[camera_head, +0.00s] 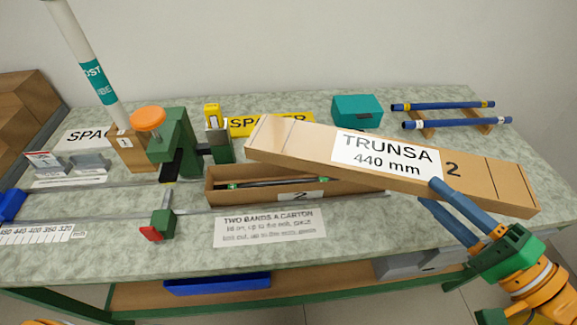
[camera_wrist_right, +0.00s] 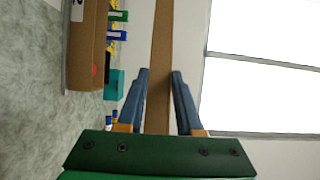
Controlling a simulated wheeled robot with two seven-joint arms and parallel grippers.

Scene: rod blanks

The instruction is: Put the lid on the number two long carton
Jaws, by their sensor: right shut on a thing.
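The lid (camera_head: 290,133) is a long, flat cardboard piece with a white "TRUNSA 440 mm" label and a 2. My right gripper (camera_head: 430,192) is shut on its near edge, right of the label. In the right wrist view the lid (camera_wrist_right: 160,40) shows edge-on between the blue fingers (camera_wrist_right: 159,75). The number two carton (camera_head: 225,196) lies open on the bench with dark rods inside. The lid is above it, slanted and well to the right, hiding part of the carton's right side. The carton also shows in the right wrist view (camera_wrist_right: 85,50). My left gripper is out of view.
A green fixture with an orange knob (camera_head: 147,118) stands left of the carton. A "TWO BANDS A CARTON" card (camera_head: 270,228) lies in front.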

